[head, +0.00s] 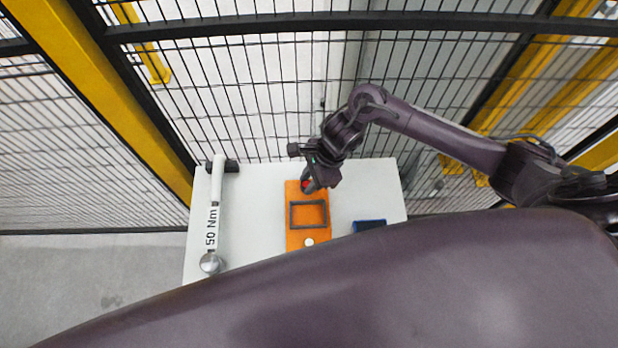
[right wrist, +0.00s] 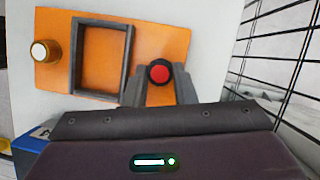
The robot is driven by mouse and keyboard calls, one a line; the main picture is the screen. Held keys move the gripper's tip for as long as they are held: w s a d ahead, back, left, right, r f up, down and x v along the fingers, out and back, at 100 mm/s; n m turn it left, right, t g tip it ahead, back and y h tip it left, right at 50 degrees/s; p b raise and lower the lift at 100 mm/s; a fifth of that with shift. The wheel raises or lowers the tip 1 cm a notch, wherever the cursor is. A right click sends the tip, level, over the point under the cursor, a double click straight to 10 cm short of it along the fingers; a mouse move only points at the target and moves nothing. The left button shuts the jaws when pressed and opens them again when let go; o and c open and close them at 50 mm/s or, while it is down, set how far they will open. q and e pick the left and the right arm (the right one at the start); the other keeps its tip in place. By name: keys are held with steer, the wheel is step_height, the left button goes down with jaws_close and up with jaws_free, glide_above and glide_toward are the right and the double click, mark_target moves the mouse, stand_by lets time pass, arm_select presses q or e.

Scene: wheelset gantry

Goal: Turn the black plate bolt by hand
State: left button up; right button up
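An orange plate (head: 293,219) lies on the white table, with a raised dark rectangular frame on it. At its far end stands a bolt with a black rim and a red top (right wrist: 159,73); in the head view this end is partly covered by my right gripper (head: 308,186). In the right wrist view the two grey fingers of my right gripper (right wrist: 160,88) stand on either side of this bolt, close to its rim. Whether they press on it cannot be made out. A bolt with a white top and golden rim (right wrist: 40,50) stands at the plate's other end. My left gripper is out of view.
A white torque wrench marked 50 Nm (head: 212,225) lies along the left of the white table (head: 257,185). A blue and black box (head: 369,225) sits right of the plate. Black mesh fencing (head: 250,100) with yellow posts stands behind the table.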

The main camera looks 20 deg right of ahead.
steer(key=c, duration=0.3)
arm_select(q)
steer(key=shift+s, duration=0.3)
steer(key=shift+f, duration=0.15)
